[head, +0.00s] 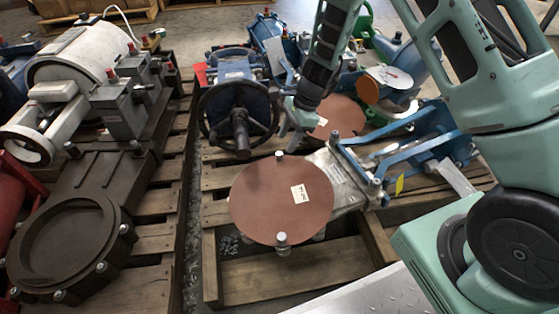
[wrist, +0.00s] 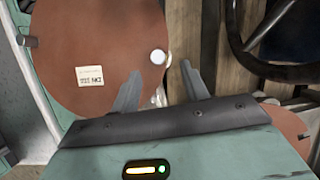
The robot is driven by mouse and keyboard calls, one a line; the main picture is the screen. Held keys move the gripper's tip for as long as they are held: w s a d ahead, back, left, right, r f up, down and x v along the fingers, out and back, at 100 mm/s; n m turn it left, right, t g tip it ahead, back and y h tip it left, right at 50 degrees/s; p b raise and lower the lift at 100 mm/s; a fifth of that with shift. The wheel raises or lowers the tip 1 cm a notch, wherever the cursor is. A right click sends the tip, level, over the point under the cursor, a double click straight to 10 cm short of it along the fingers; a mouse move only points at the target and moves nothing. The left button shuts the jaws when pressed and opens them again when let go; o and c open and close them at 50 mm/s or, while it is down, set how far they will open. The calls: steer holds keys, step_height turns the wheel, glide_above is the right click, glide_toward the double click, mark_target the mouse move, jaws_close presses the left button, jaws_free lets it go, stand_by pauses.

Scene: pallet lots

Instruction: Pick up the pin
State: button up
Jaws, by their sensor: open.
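The brown round disc (head: 270,205) with a white label lies flat over a pallet in the head view. A small silver pin (head: 280,154) stands at its far edge, and another silver pin (head: 281,238) stands at its near edge. I cannot tell from the frames which one the task means. My gripper (head: 291,138) points down just above the far pin. In the wrist view, my gripper (wrist: 161,70) is open, with the pale round top of a pin (wrist: 158,57) between the lines of its two fingers. The fingers look apart from it; its lower part is partly hidden.
A blue valve with a dark handwheel (head: 238,115) stands close left of my gripper. A second brown disc (head: 338,118) and blue frame parts (head: 390,155) lie to the right. Dark castings (head: 70,240) fill the left pallet. Bare slats (head: 295,275) show in front.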

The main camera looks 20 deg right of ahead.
mark_target(281, 153)
steer(key=shift+b+x, duration=2.4)
steer(key=shift+x, duration=0.2)
steer(key=shift+s+a, duration=0.1)
steer(key=shift+r, duration=0.1)
jaws_close()
